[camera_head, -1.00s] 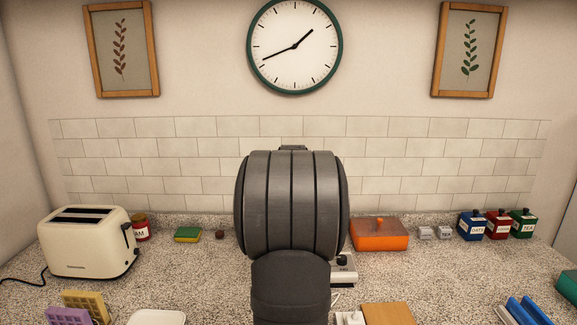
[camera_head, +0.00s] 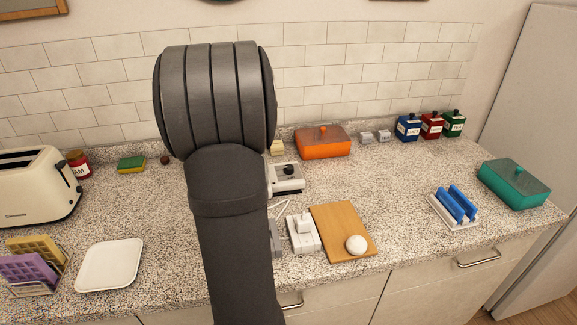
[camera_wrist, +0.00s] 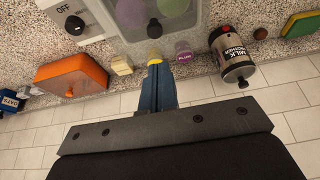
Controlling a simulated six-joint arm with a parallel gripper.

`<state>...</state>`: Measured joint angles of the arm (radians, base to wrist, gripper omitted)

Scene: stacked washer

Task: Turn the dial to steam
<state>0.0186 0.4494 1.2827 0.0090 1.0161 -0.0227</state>
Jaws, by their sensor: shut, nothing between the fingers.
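A white appliance (camera_head: 287,184) stands on the counter in the head view, partly hidden by my arm. Its black dial (camera_head: 289,170) faces the front. In the wrist view the dial (camera_wrist: 75,25) is at the top left, beside the word "OFF". I cannot read a steam mark. A clear container (camera_wrist: 190,18) with pale coloured shapes inside shows beside the dial. My gripper (camera_wrist: 155,66) has its blue fingers together and empty, apart from the dial in the wrist view. In the head view my arm hides the gripper.
An orange box (camera_head: 323,144) stands behind the appliance. A white plug block (camera_head: 303,233) and a wooden board (camera_head: 342,231) with a white ball (camera_head: 356,245) are in front. A milk tin (camera_wrist: 232,55) stands right of my fingers in the wrist view.

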